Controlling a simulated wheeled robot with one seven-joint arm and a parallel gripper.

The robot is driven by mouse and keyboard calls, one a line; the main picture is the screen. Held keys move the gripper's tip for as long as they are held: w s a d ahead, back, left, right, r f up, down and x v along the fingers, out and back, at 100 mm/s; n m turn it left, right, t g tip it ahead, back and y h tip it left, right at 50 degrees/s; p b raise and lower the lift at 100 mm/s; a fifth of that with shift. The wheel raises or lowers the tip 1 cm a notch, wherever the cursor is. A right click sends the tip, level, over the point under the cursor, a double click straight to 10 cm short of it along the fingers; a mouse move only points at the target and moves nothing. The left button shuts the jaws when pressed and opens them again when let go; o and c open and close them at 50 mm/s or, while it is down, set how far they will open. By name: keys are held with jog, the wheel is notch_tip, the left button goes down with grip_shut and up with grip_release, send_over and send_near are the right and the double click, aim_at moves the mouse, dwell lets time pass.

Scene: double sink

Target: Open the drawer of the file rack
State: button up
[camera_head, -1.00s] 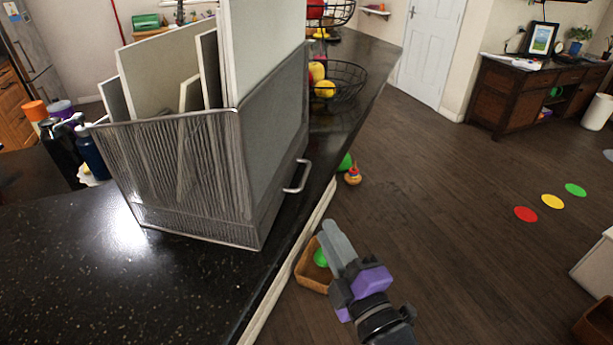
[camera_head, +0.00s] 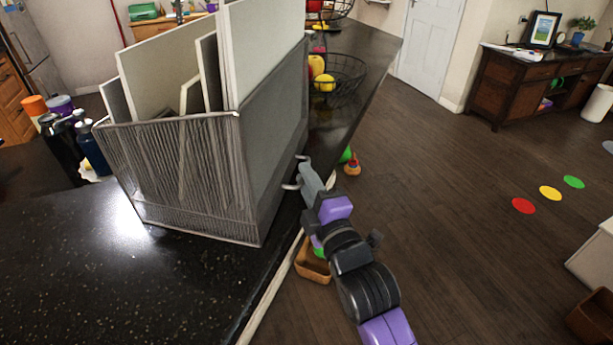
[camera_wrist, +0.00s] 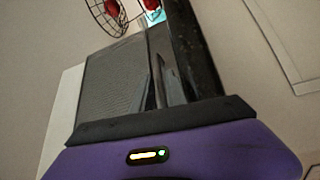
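The file rack (camera_head: 185,175) is a grey mesh box standing upright on the black counter, with several pale boards in it. Its drawer is along the bottom, and the metal handle (camera_head: 291,186) is on the right side, partly hidden by my gripper. The drawer looks shut. My gripper (camera_head: 308,177) is right at the handle, reaching in from the lower right. I cannot tell whether it touches the handle or whether its fingers are apart. In the wrist view the rack's mesh side (camera_wrist: 115,80) is close ahead.
The black counter (camera_head: 120,265) runs along the left, its pale edge just below my arm. A wire fruit basket (camera_head: 340,80) stands behind the rack. A wooden box (camera_head: 312,264) and toys lie on the floor below the handle. The floor to the right is largely open.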

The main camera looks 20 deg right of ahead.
grip_shut()
dwell(1.5)
